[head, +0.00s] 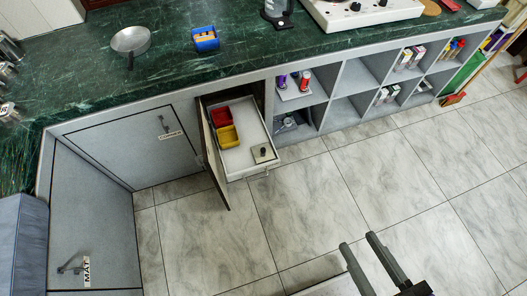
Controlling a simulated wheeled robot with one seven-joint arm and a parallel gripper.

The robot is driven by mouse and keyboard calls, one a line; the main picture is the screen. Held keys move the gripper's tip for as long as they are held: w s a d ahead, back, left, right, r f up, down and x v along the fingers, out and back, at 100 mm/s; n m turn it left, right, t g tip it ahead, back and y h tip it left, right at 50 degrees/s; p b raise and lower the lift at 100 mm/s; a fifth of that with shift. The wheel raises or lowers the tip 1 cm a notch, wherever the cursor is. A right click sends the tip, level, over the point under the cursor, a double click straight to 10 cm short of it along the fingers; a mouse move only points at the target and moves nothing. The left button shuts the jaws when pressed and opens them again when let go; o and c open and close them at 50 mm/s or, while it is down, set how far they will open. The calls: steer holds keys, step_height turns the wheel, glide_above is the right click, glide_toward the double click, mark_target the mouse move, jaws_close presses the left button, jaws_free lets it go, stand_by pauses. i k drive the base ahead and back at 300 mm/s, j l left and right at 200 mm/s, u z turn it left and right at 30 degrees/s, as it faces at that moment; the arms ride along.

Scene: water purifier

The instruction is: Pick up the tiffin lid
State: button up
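A small square greyish lid with a dark knob (264,153), which looks like the tiffin lid, lies in the front right part of a pulled-out white drawer (238,160). A red container (221,116) and a yellow container (227,136) sit at the left side of the same drawer. My gripper (357,241) is at the bottom right over the tiled floor, in front and to the right of the drawer. Its two dark fingers are apart with nothing between them. It is well away from the lid.
A cabinet door (216,160) stands open at the drawer's left. Open shelves (352,78) with small items run to the right. The green counter (260,45) above carries a pan (130,40), a blue box (205,39) and a white stove (365,12). The floor (320,205) before the drawer is clear.

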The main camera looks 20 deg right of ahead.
mark_target(262, 153)
steer(key=i+j+u, duration=0.2)
steer(key=i, duration=0.35)
steer(key=i+j+u, duration=0.2)
steer(key=i+j, duration=0.15)
steer(key=i, duration=0.2)
steer(key=i+j+u, duration=0.2)
steer(key=i, duration=0.35)
steer(key=l, duration=0.1)
